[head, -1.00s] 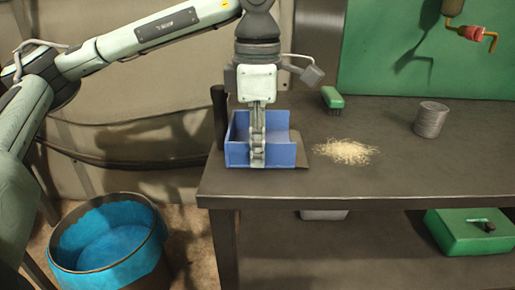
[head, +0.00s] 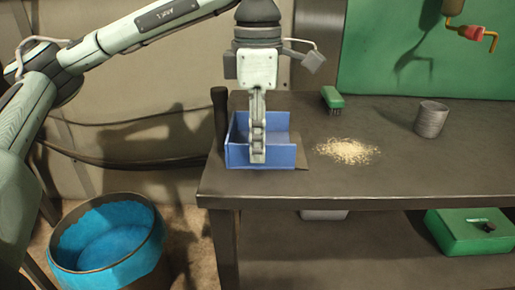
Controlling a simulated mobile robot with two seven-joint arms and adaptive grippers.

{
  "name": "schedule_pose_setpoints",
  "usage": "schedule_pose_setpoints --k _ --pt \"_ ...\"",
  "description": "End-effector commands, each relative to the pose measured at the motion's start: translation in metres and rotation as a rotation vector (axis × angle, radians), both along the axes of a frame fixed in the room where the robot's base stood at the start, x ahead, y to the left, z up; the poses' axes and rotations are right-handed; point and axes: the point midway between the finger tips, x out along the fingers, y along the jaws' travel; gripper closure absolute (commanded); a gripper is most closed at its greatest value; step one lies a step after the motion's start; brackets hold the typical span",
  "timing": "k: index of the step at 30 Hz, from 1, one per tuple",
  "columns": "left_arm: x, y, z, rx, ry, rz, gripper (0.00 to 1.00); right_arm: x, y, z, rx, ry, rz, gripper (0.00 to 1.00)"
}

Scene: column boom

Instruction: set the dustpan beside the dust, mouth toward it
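The blue dustpan (head: 280,156) sits on the dark workbench near its left end. Its dark handle (head: 219,118) stands at its left side, and its mouth side with a dark lip (head: 300,152) faces right. The pale dust pile (head: 347,150) lies on the bench just right of that lip, with a small gap. My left gripper (head: 257,157) points down over the dustpan, its fingers overlapping the near blue wall in the view. The fingers line up edge-on, so I cannot tell whether they are open or shut. My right gripper is not in view.
A green brush (head: 332,98) lies behind the dust, and a ribbed grey can (head: 430,119) stands to the right. A blue-lined bin (head: 107,240) is on the floor at left. A green case (head: 470,236) is on the lower shelf. The bench front right is clear.

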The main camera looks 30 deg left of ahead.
Motion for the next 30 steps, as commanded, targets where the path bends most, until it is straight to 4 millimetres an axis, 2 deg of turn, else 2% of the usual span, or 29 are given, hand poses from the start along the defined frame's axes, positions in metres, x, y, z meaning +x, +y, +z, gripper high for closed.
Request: schedule_pose_setpoints --k 5,10,13,18,30 --pt "0.000 -0.001 0.045 0.000 -0.005 -0.001 0.74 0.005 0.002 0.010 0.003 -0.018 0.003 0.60" --pt "0.000 -0.001 0.083 0.001 -0.005 0.001 0.74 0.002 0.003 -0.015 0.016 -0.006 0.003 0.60" --pt "-0.001 -0.001 0.092 0.000 -0.002 0.000 0.74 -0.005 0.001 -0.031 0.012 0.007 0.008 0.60" --pt "-0.001 -0.001 0.100 0.001 -0.001 0.000 0.74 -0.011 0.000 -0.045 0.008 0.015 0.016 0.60" --pt "-0.001 -0.001 0.101 0.000 0.000 -0.001 0.74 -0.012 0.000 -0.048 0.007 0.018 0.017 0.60"
